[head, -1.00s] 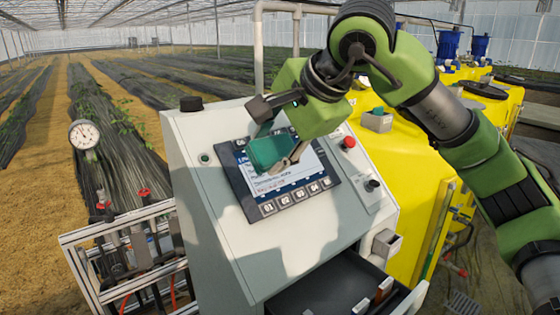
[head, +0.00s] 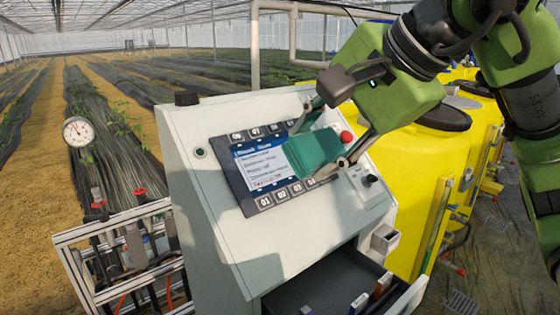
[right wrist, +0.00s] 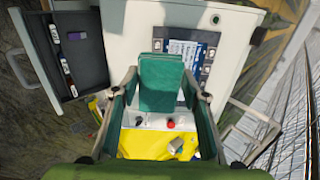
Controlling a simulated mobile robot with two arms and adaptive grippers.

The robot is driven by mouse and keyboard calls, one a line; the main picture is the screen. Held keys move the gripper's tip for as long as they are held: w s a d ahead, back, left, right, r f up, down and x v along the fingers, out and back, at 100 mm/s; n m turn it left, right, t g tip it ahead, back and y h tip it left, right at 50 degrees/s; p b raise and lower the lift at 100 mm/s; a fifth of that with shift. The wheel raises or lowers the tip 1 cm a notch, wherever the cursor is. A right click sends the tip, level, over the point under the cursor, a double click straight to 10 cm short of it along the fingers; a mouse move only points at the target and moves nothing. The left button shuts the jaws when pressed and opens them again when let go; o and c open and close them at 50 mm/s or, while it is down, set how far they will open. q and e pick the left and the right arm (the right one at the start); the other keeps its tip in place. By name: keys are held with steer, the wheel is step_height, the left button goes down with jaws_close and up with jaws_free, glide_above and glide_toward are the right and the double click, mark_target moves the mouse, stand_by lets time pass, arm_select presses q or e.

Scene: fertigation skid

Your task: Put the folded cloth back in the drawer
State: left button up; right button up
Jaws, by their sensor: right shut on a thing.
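The folded green cloth (head: 314,151) is held in front of the right part of the control panel screen. My right gripper (head: 325,143) is shut on it; in the right wrist view the cloth (right wrist: 161,82) sits between the two fingers (right wrist: 162,88). The open drawer (head: 312,284) is below the sloped panel, at the bottom of the head view. It also shows at the upper left of the right wrist view (right wrist: 88,62), with a few small items along one side. The cloth is above the drawer and apart from it. My left gripper is not in view.
The grey cabinet (head: 215,225) carries the screen panel (head: 262,165), a red button (head: 347,137) and a black knob (head: 370,180). A small grey box (head: 385,239) juts out beside the drawer. Yellow tanks (head: 425,185) stand to the right.

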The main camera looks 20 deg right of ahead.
steer(key=s+d+r, duration=0.1)
steer(key=s+d, duration=0.2)
steer(key=s, duration=0.4)
steer(key=shift+s+r, duration=0.25)
steer(key=shift+r, duration=0.05)
steer(key=shift+f, duration=0.1)
